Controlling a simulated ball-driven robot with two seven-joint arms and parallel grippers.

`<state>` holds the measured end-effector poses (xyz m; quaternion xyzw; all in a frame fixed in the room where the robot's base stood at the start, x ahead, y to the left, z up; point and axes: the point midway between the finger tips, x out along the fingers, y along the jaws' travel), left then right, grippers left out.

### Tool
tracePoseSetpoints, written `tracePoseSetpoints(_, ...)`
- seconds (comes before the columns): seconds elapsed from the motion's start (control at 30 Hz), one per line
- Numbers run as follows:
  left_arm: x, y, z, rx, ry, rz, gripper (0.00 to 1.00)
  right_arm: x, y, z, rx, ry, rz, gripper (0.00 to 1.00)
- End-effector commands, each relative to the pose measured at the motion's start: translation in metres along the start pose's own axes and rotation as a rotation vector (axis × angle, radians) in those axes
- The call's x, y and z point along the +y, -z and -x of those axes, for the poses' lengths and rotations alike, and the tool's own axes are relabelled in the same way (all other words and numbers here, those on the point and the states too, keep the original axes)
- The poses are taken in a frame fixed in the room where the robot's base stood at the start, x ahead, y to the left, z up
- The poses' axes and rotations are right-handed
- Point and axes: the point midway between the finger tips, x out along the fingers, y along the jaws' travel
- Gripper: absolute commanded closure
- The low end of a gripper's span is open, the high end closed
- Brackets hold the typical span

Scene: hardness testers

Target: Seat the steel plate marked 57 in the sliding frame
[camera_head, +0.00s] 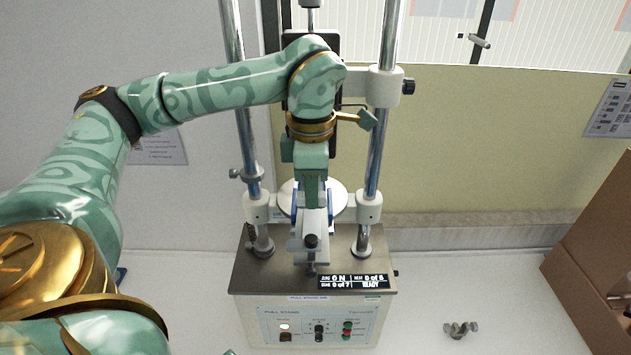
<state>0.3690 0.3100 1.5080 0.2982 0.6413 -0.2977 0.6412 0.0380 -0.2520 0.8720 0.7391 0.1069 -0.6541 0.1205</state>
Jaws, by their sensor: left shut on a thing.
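My left arm comes in from the left and reaches over a test stand (313,325) labelled "PULL STAND". My left gripper (312,203) points down between the stand's two steel columns. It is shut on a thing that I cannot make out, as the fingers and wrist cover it. Blue-edged parts show on both sides of the fingers. A pale metal piece with a black knob (311,241) lies just below the fingertips; I cannot tell whether it is the sliding frame. No plate with a readable 57 shows. My right gripper is out of view.
A round white disc (341,197) sits behind the gripper. The stand's display (353,282) reads READY. A wing-nut-like metal part (460,329) lies on the white table at right. A brown box (590,270) stands at the right edge. The table between stand and box is mostly clear.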

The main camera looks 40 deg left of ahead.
Motion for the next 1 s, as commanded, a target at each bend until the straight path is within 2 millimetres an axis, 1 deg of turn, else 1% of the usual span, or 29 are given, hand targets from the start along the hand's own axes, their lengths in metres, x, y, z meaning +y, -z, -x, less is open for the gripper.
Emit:
tracePoseSetpoints(0.2, 0.0, 0.0, -0.017, 0.001, 0.001, -0.001, 1.0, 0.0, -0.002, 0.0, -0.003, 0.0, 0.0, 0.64)
tracePoseSetpoints(0.3, 0.0, 0.0, -0.034, -0.001, -0.001, -0.001, 1.0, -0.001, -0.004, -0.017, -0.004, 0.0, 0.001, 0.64)
tracePoseSetpoints(0.4, 0.0, 0.0, -0.046, -0.001, -0.001, -0.001, 1.0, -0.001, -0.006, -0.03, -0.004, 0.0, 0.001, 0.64)
tracePoseSetpoints(0.57, 0.0, 0.0, -0.063, -0.001, -0.001, 0.0, 1.0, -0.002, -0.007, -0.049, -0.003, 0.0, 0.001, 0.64)
tracePoseSetpoints(0.6, 0.0, 0.0, -0.066, 0.0, 0.0, -0.001, 1.0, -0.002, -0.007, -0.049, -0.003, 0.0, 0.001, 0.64)
tracePoseSetpoints(0.8, 0.0, 0.0, -0.078, -0.001, -0.001, 0.0, 1.0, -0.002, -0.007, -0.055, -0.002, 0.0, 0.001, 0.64)
tracePoseSetpoints(1.0, 0.0, 0.0, -0.079, -0.001, -0.001, 0.0, 1.0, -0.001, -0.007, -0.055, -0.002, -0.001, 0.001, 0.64)
